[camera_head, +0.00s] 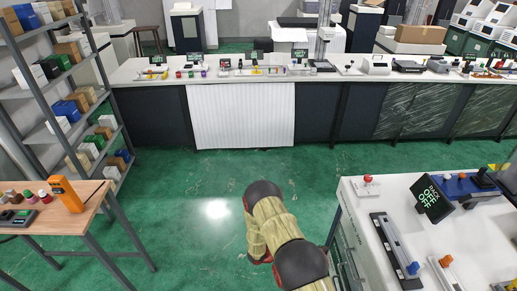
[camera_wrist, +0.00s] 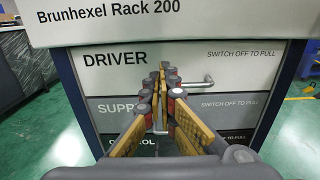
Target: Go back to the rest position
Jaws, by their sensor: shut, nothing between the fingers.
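My gripper (camera_wrist: 162,72) is shut and empty in the wrist view, its fingers together and pointing at the front of a rack. The rack front (camera_wrist: 100,60) has drawers labelled DRIVER and SUPPORT, with a third label partly covered by my fingers. The DRIVER drawer's metal handle (camera_wrist: 205,82) shows just right of the fingertips; I cannot tell whether they touch it. In the head view my arm reaches over the green floor beside the white-topped cabinet at right, and my gripper is not visible there.
The white-topped cabinet (camera_head: 376,198) at right carries a small black display (camera_head: 431,199) and instruments. A wooden table (camera_head: 75,222) and grey shelving (camera_head: 50,85) stand at left. A long bench (camera_head: 140,74) with equipment runs across the back. Green floor (camera_head: 185,185) between them is clear.

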